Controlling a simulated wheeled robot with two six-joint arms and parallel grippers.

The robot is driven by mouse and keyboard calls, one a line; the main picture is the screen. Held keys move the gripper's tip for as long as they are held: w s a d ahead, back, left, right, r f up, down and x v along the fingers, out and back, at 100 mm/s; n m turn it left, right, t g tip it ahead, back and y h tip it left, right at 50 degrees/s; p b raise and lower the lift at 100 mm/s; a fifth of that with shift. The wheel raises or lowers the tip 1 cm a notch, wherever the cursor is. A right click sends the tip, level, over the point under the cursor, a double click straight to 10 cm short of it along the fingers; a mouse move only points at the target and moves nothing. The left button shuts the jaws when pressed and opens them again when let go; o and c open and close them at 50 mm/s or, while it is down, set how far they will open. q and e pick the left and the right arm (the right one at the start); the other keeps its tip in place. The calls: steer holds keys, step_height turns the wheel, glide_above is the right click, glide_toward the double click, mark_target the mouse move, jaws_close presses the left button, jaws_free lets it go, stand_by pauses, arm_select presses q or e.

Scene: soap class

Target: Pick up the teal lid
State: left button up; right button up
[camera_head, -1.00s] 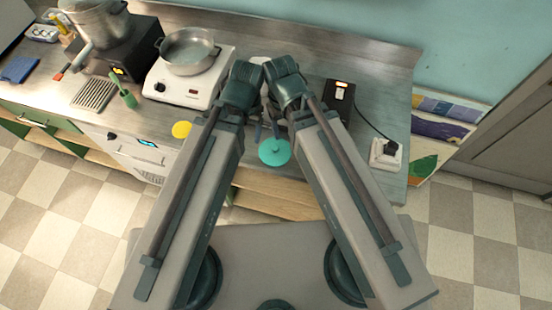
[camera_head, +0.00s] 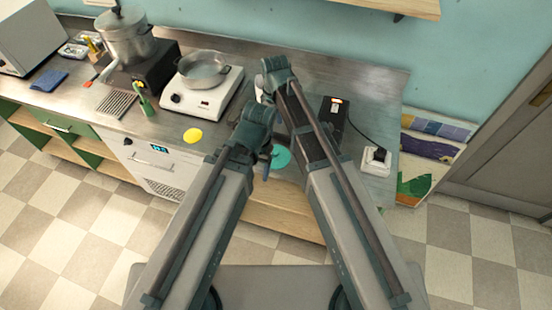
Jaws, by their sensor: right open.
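The teal lid (camera_head: 281,157) is a flat round disc near the front edge of the counter. It shows between my two forearms, and its left and right parts are partly covered. My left gripper (camera_head: 267,163) hangs below its wrist beside the left edge of the lid; its jaws are too dark and small to read. My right gripper (camera_head: 267,98) is farther back over the counter, beyond the lid and apart from it. It is open, seems empty, and is partly hidden by its own wrist.
A hot plate (camera_head: 207,103) with a steel pot (camera_head: 203,69) stands behind on the left. A yellow disc (camera_head: 193,135) lies on the counter (camera_head: 235,125). A black box (camera_head: 334,118) and a white socket block (camera_head: 376,161) stand on the right.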

steer(key=b, duration=0.8)
glide_above(276, 152)
steer(key=f, duration=0.8)
steer(key=shift+w+a+f, duration=0.15)
steer(key=shift+w+f, duration=0.15)
steer(key=f+b, duration=0.4)
steer(key=shift+s, duration=0.4)
steer(key=shift+f+b, duration=0.6)
steer(key=shift+b, duration=0.15)
steer(key=shift+r, duration=0.1)
steer(key=shift+c, duration=0.3)
jaws_close()
